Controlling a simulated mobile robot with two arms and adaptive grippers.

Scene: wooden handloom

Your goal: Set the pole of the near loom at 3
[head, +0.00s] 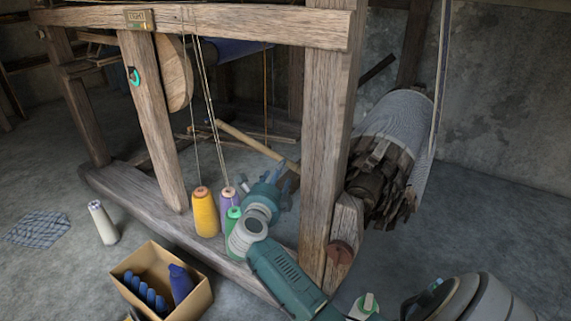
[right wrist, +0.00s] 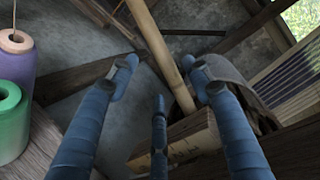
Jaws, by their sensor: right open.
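The near loom (head: 322,120) is a weathered wooden frame in the head view. A light wooden pole (head: 250,143) slants down to the right inside the loom, its lower end near my right gripper (head: 275,180). In the right wrist view the pole (right wrist: 162,48) runs down between the fingertips of my right gripper (right wrist: 163,68), whose blue fingers are spread and empty. The pole's lower end is beside a wooden block (right wrist: 185,143) with dark markings, too unclear to read. Whether the pole touches the block I cannot tell. My left gripper is out of view.
Yellow (head: 205,212), purple (head: 228,199) and green (head: 233,216) thread cones stand on the loom's base beam, close to my right arm. A cardboard box (head: 196,302) with blue items, a white cone (head: 102,222) and a cloth (head: 37,229) are on the floor.

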